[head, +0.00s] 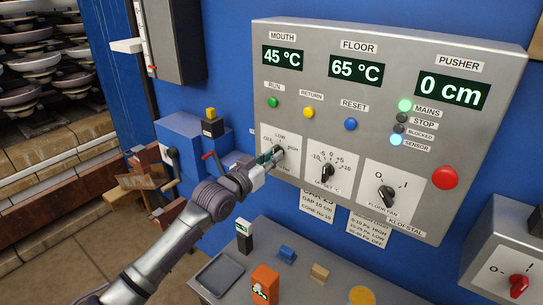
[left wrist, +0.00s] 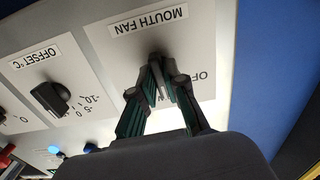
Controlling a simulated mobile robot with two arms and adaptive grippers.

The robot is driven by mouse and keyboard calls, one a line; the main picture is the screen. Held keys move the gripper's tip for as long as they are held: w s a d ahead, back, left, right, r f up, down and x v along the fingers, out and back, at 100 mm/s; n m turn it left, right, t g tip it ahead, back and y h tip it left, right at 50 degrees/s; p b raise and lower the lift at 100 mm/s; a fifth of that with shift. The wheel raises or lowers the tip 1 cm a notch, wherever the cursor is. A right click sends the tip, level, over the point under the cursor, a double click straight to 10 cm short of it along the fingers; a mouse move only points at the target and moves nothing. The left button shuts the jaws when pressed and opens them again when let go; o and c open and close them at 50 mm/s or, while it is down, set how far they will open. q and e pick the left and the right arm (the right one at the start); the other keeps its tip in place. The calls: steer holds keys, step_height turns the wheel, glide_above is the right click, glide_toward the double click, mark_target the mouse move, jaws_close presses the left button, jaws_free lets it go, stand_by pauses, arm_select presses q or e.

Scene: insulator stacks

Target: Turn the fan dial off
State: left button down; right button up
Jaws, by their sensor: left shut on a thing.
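The mouth fan dial (head: 279,152) is a dark knob on a white plate at the lower left of the grey control panel (head: 330,100). Its plate has OFF, LOW and HIGH marks. My left gripper (head: 266,158) is shut on this dial, with one finger on each side. In the left wrist view the panel appears upside down, and the gripper (left wrist: 160,85) pinches the mouth fan dial (left wrist: 157,64) below its label. The fingers cover much of the knob, so I cannot tell its setting. A separate floor fan dial (head: 387,196) sits lower right. My right gripper is not in view.
The offset dial (head: 327,171) is close to the right of my gripper. A red button (head: 445,177) is at the panel's right. Below, a grey table (head: 225,290) holds an orange block (head: 265,283) and small items. A blue box (head: 190,140) stands left.

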arm_select(q)
steer(key=n, duration=0.3)
steer(key=n+p, duration=0.1)
steer(key=n, duration=0.7)
steer(key=shift+r+p, duration=0.35)
steer(key=shift+r, duration=0.05)
steer(key=shift+n, duration=0.3)
steer(key=c, duration=1.2)
jaws_free()
steer(key=shift+w+d+f, duration=0.15)
steer(key=shift+f, duration=0.15)
steer(key=v, duration=1.2)
